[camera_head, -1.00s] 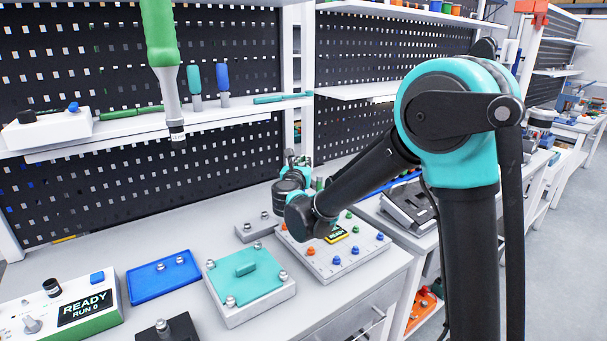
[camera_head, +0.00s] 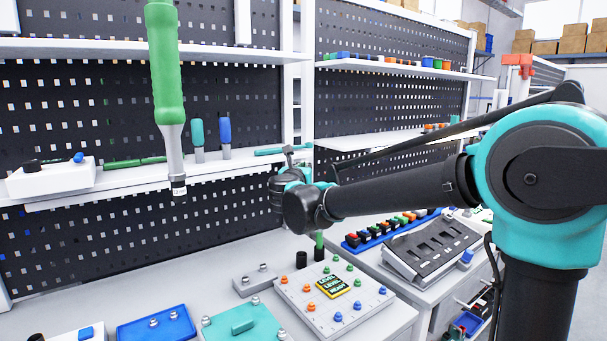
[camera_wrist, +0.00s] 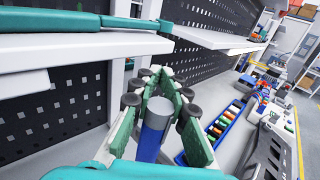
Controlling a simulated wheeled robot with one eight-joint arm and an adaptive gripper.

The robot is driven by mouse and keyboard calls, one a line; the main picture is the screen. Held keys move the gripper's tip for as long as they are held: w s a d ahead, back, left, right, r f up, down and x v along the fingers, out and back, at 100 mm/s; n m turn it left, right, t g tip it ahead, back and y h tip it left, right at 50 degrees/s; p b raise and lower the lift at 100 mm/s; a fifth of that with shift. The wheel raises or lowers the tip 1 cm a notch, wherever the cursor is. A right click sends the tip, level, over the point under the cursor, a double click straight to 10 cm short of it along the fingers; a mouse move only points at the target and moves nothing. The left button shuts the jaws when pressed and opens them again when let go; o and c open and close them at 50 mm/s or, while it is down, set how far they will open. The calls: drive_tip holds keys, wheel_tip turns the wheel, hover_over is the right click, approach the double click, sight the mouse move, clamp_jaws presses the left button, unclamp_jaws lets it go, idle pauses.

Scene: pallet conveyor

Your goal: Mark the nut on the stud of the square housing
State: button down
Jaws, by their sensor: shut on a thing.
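My gripper (camera_head: 285,190) is raised above the back of the bench. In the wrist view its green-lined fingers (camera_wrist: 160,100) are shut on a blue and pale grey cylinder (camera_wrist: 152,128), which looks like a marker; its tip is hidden. A housing with a teal top (camera_head: 270,332) and metal studs at its corners stands at the front, cut off by the lower edge. A small grey block (camera_head: 254,284) with two studs sits behind it. I cannot tell which part is the square housing, and no mark on a nut can be made out.
A pale plate (camera_head: 362,318) with coloured knobs and a display reading READY lies in the middle. Beside it stand a dark cup (camera_head: 301,259) and a green stick (camera_head: 319,239). A green-handled tool (camera_head: 166,80) hangs at left. A blue tray (camera_head: 157,326) lies front left.

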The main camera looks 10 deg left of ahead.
wheel_tip(320, 180, up, 5)
drive_tip(key=shift+f, duration=0.2)
idle(0.7)
drive_tip(key=shift+s, duration=0.1)
